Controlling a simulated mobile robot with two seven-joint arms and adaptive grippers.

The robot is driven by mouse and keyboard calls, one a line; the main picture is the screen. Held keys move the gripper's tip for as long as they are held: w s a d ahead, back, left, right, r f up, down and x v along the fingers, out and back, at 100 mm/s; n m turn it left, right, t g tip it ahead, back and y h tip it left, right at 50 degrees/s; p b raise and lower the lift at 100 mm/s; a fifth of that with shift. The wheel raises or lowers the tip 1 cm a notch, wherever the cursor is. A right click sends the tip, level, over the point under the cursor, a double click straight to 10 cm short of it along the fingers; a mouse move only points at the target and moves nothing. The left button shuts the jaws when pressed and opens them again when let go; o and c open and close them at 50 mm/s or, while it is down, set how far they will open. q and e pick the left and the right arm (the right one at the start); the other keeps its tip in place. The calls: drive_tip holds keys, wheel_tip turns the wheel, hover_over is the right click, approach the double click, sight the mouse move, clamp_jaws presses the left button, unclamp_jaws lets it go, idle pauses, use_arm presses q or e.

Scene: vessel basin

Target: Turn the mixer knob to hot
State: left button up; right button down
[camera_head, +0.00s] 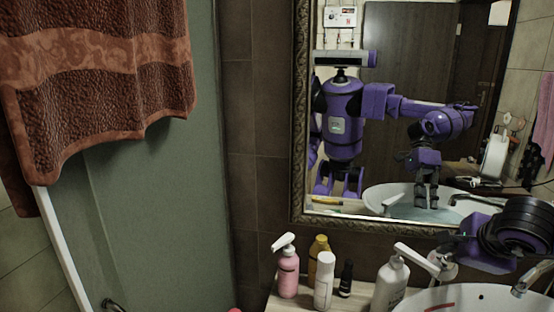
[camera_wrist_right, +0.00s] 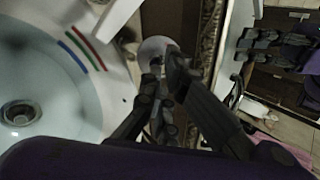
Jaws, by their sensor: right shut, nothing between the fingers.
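The white basin (camera_head: 470,299) is at the lower right of the head view, and its rim fills the left of the wrist view (camera_wrist_right: 45,60). A red mark (camera_wrist_right: 88,48) and a blue mark (camera_wrist_right: 73,57) lie on its rim. A pale lever-like mixer part (camera_head: 416,258) stands behind the basin, partly hidden by my right arm. In the wrist view a round pale metal piece (camera_wrist_right: 153,48), possibly the knob, is just beyond my right gripper (camera_wrist_right: 164,72). The fingers are shut and empty, close to that piece; contact cannot be told. My left gripper is not directly visible.
A pink pump bottle (camera_head: 288,273), a yellow bottle (camera_head: 318,250), a white bottle (camera_head: 324,281), a small dark bottle (camera_head: 346,279) and a larger white bottle (camera_head: 389,285) stand left of the basin. A framed mirror (camera_head: 298,120) is behind. A brown towel (camera_head: 95,80) hangs left.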

sight(443, 258)
drive_tip(key=w+f+m+b, duration=0.1)
drive_tip(key=m, duration=0.2)
drive_tip(key=w+d+m+b, duration=0.1)
drive_tip(key=w+m, duration=0.1)
drive_tip(key=m, duration=0.1)
drive_tip(key=w+d+f+m+b, duration=0.1)
drive_tip(key=w+m+b, duration=0.1)
drive_tip(key=m, duration=0.1)
drive_tip(key=shift+f, duration=0.35)
drive_tip(key=shift+w+d+f+b, duration=0.1)
drive_tip(key=shift+w+f+b, duration=0.1)
drive_tip(key=shift+w+b, duration=0.15)
use_arm(q)
drive_tip(key=s+f+g, duration=0.1)
drive_tip(key=s+f, duration=0.2)
drive_tip(key=f, duration=0.3)
drive_tip(key=shift+s+a, duration=0.2)
use_arm(e)
drive_tip(key=shift+s+r, duration=0.1)
use_arm(q)
drive_tip(key=shift+s+a, duration=0.1)
drive_tip(key=shift+s, duration=0.3)
use_arm(e)
drive_tip(key=shift+s, duration=0.1)
